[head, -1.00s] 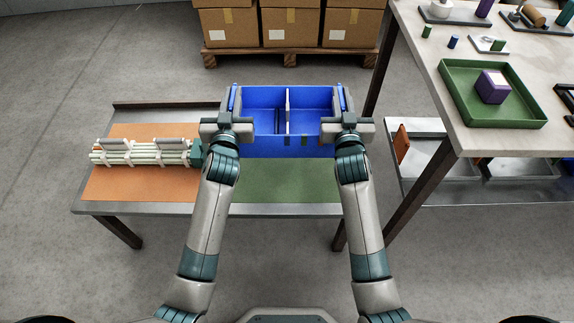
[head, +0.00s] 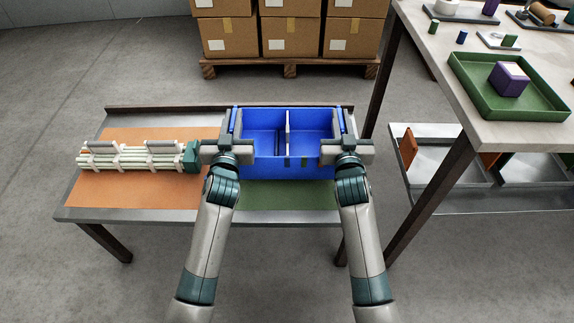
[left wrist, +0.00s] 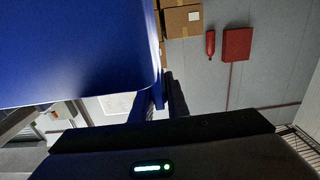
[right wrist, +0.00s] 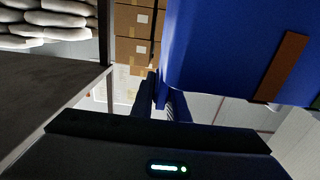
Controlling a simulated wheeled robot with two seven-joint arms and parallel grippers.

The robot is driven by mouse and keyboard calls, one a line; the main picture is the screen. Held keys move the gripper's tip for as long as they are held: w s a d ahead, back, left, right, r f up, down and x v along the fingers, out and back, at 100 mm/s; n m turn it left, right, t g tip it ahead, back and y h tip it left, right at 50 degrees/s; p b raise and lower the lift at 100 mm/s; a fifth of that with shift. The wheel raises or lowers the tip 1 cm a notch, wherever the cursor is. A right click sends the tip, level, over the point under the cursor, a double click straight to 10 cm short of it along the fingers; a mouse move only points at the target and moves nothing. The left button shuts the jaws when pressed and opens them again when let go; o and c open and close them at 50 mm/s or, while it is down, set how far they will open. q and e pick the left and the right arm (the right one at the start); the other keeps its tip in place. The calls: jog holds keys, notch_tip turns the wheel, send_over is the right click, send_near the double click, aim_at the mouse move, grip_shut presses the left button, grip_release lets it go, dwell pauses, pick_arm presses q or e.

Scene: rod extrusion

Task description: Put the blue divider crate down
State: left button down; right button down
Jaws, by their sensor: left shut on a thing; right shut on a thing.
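The blue divider crate (head: 265,168) is over the green mat (head: 285,195) on the low table, upright, with a divider across its middle. Whether its base touches the mat cannot be told. My left gripper (head: 230,140) is shut on the crate's left side and my right gripper (head: 346,141) is shut on its right side. The crate's blue wall fills much of the left wrist view (left wrist: 70,50) and the right wrist view (right wrist: 225,50). The fingertips are partly hidden by the grippers' own bodies.
An orange mat (head: 105,188) lies left of the green one, with a bundle of pale rods (head: 130,158) on it, close to my left gripper. A taller table (head: 455,100) with a green tray (head: 480,100) stands at the right. Boxes on a pallet (head: 290,68) stand behind.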

pick_arm(q)
jog(key=shift+f, duration=0.15)
pick_arm(e)
jog(key=shift+f, duration=0.15)
